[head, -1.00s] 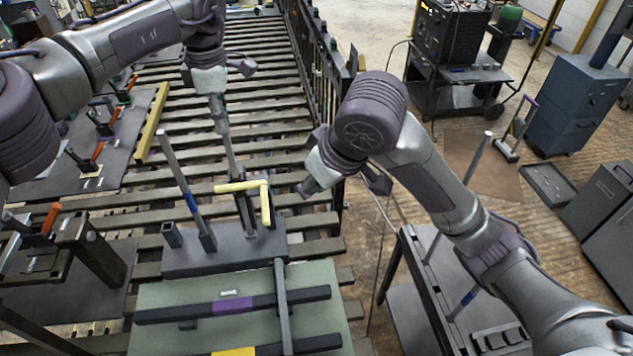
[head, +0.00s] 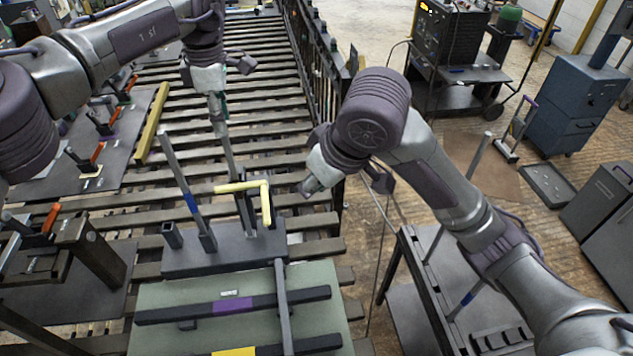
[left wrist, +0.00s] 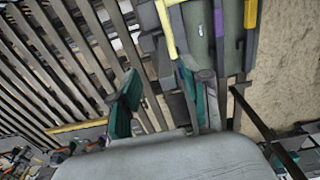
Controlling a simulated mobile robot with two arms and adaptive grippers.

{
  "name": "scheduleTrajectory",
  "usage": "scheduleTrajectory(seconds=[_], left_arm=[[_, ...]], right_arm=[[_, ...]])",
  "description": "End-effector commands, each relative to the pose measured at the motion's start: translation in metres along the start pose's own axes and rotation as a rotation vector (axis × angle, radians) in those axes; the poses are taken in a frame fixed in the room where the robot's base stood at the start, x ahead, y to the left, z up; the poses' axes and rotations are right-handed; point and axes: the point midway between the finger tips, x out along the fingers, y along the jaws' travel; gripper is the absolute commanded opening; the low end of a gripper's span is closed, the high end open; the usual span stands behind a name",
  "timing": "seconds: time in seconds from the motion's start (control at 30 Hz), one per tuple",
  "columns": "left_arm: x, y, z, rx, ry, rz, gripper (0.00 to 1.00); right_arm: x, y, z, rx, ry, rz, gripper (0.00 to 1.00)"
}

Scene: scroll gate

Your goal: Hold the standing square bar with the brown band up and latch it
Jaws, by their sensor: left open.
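A grey standing bar (head: 230,155) rises from the dark base block (head: 190,264), beside a yellow L-shaped piece (head: 265,203). Its upper end meets my left gripper (head: 218,112); no brown band shows on it. My left gripper is open; its teal-padded fingers show apart in the left wrist view (left wrist: 165,95). I cannot tell whether the bar lies between or touches them. A second standing bar with a blue band (head: 188,195) leans left on the same block. My right gripper (head: 305,188) hangs right of the block, apart from both bars; its jaw state is unclear.
A green board (head: 160,295) in front carries dark bars with purple (head: 233,306) and yellow (head: 235,351) bands. A grey lever (head: 283,305) crosses them. A black fence (head: 318,60) runs behind on the right. A dark cart (head: 420,300) stands at lower right.

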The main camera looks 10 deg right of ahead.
Motion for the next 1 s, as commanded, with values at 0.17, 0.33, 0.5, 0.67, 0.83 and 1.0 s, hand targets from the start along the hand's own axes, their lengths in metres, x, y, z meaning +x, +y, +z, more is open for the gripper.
scheduleTrajectory(seconds=[0.17,0.33,0.5,0.67,0.83,1.0], left_arm=[[-0.012,0.000,0.001,0.001,-0.001,0.002,0.47],[-0.022,0.000,0.000,0.000,0.000,0.001,0.47],[-0.032,0.000,0.001,0.000,0.000,0.002,0.47],[-0.042,0.000,0.001,0.000,-0.001,0.002,0.47],[-0.052,0.000,0.000,0.000,0.000,0.001,0.47],[-0.062,0.000,0.000,0.000,0.000,0.002,0.47]], right_arm=[[0.000,0.000,0.000,0.000,0.000,0.000,0.00],[0.000,0.000,0.000,0.000,0.000,0.000,0.00],[0.000,0.000,0.000,0.000,0.000,0.000,0.00],[0.000,0.000,0.000,0.000,0.000,0.000,0.00],[0.000,0.000,0.000,0.000,0.000,0.000,0.00],[0.000,0.000,0.000,0.000,0.000,0.000,0.00]])
